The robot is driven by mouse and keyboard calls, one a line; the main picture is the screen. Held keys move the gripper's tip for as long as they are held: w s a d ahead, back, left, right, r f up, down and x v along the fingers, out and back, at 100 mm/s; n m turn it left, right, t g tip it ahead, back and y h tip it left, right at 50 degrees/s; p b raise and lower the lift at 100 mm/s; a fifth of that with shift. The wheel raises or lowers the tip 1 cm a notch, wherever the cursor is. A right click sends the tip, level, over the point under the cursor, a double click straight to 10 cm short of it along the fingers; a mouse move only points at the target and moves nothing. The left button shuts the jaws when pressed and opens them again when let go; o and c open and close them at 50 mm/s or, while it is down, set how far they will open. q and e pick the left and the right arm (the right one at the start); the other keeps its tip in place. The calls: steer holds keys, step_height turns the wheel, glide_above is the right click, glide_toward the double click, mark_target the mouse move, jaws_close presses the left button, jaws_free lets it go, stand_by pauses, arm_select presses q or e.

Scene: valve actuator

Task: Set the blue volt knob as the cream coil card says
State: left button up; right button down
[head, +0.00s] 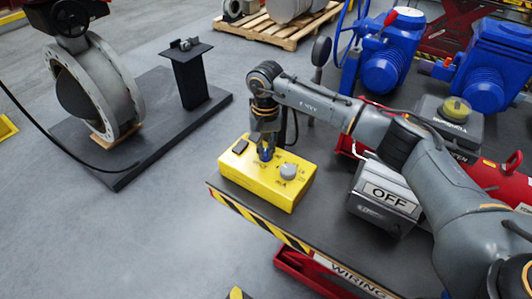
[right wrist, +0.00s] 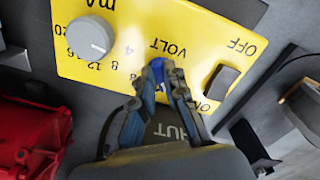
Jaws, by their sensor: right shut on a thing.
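The yellow box (head: 235,178) stands on the dark top of the cart, with the blue volt knob (head: 266,154) between a grey knob and a black switch. My right gripper (head: 266,149) points down from above and is shut on the blue volt knob. In the right wrist view its fingertips (right wrist: 166,76) close around the blue knob (right wrist: 158,66) beside the word VOLT; they hide most of the knob and its pointer. The cream coil card cannot be made out in either view. My left gripper is not in view.
The grey mA knob (head: 288,171) and black rocker switch (head: 240,146) sit close on either side. A grey box with an OFF plate (head: 386,195) stands to the right, under my right arm. A large flanged valve (head: 97,88) stands at left; open floor lies in front.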

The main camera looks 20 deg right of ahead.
steer(key=m+b, duration=0.2)
steer(key=m, duration=0.1)
steer(key=shift+f+m+b, duration=0.15)
steer(key=shift+m+b, duration=0.15)
steer(key=shift+b, duration=0.05)
steer(key=m+b, duration=0.2)
steer(key=m, duration=0.2)
steer(key=shift+w+a+m, duration=0.1)
steer(key=shift+w+m, duration=0.05)
steer(key=shift+m, duration=0.15)
steer(key=m+b, duration=0.2)
steer(key=m, duration=0.2)
steer(key=shift+w, duration=0.1)
steer(key=m+b, duration=0.1)
steer(key=m, duration=0.3)
steer(key=shift+m, duration=0.4)
steer(key=shift+r, duration=0.2)
steer(key=c, duration=1.4)
jaws_free()
